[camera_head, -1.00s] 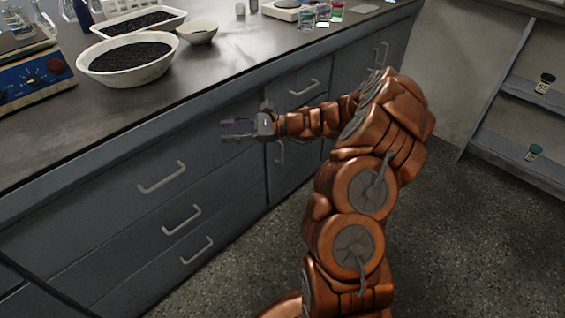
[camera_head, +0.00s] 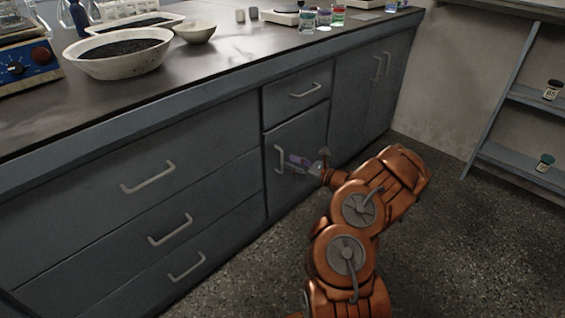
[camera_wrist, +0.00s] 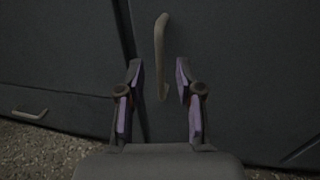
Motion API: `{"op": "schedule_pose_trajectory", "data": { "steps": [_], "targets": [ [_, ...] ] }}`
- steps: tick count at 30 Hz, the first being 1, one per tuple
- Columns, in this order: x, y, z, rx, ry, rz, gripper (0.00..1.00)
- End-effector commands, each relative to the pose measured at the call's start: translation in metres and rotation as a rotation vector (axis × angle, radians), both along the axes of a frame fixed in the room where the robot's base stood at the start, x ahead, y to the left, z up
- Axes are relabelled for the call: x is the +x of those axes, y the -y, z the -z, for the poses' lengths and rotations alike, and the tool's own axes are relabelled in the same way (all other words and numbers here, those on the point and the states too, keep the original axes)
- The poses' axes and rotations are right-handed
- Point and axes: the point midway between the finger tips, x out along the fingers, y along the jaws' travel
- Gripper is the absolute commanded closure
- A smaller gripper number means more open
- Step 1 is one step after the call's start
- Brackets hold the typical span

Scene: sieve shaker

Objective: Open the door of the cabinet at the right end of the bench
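The grey bench has a single door (camera_head: 300,135) with a vertical handle (camera_head: 279,158), below a small drawer. Further right, at the bench's right end, is a cabinet with two tall doors (camera_head: 352,100) and paired vertical handles (camera_head: 381,67); both are shut. My gripper (camera_head: 291,161) is at the single door, with its fingertips close to that handle. In the wrist view my gripper (camera_wrist: 159,68) is open, and the handle (camera_wrist: 160,50) shows between the two fingers. I cannot tell whether the fingers touch it. The single door looks shut.
Drawers with handles (camera_head: 148,178) lie left of the single door. The benchtop holds bowls of dark grains (camera_head: 122,55), jars (camera_head: 324,17) and a blue device (camera_head: 25,65). A shelf rack (camera_head: 515,165) stands at the right. Speckled floor is free before the bench.

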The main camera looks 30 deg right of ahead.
Motion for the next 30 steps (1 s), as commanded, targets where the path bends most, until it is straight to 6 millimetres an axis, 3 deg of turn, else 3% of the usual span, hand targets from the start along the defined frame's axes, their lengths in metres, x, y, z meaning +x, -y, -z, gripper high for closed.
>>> {"op": "schedule_pose_trajectory", "data": {
  "steps": [9,21,30],
  "targets": [
    [0.035,-0.016,0.002,-0.003,-0.001,-0.001,0.64],
    [0.041,-0.018,0.0,-0.001,0.0,0.001,0.65],
    [0.04,-0.018,0.0,-0.001,0.0,0.001,0.97]
  ]
}}
